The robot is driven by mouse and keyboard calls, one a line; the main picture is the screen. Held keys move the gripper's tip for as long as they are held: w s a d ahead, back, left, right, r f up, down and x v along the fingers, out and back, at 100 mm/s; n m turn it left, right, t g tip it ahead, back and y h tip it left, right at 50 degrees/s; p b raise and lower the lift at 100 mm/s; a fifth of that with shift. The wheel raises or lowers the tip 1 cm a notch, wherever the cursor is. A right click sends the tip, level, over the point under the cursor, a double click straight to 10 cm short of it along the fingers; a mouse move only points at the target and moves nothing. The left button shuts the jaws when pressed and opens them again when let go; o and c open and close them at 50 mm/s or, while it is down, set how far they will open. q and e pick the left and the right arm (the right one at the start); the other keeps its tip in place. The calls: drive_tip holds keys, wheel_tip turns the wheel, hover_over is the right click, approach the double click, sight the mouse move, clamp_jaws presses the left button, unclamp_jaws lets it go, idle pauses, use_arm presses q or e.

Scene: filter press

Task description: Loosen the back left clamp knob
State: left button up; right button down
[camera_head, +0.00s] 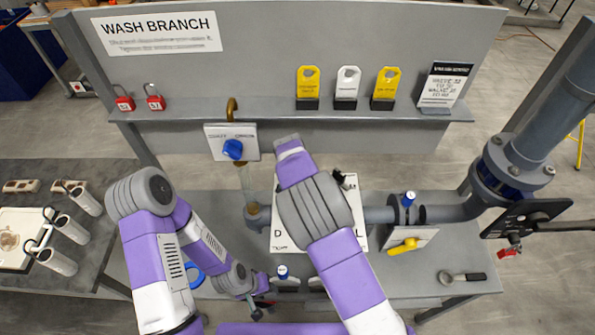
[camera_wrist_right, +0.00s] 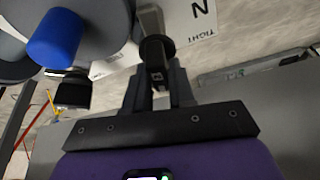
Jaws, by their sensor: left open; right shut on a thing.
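My right gripper (camera_wrist_right: 158,85) is shut on a dark round knob (camera_wrist_right: 157,48) with a grey stem, seen between its two fingers in the right wrist view. In the head view my right arm reaches over the white lettered plate (camera_head: 283,238) and hides its own jaws and the held knob. I cannot tell from these views which clamp knob it is. My left gripper (camera_head: 262,304) is open and empty, low near the front of the bench.
A blue knob (camera_head: 232,149) sits on a white panel at the back left. A yellow lever (camera_head: 404,246) and a blue-capped valve (camera_head: 408,198) stand right of my right arm. A strainer-like tool (camera_head: 460,277) lies on the bench's clear right end. A large blue cylinder (camera_wrist_right: 55,38) is close to the right gripper.

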drive_tip(key=shift+s+m+g+h, duration=0.1)
drive_tip(key=shift+m+g+h, duration=0.45)
drive_tip(key=shift+m, duration=1.65)
drive_tip(key=shift+h, duration=0.25)
drive_tip(key=c, duration=1)
unclamp_jaws()
drive_tip(key=shift+c, duration=0.2)
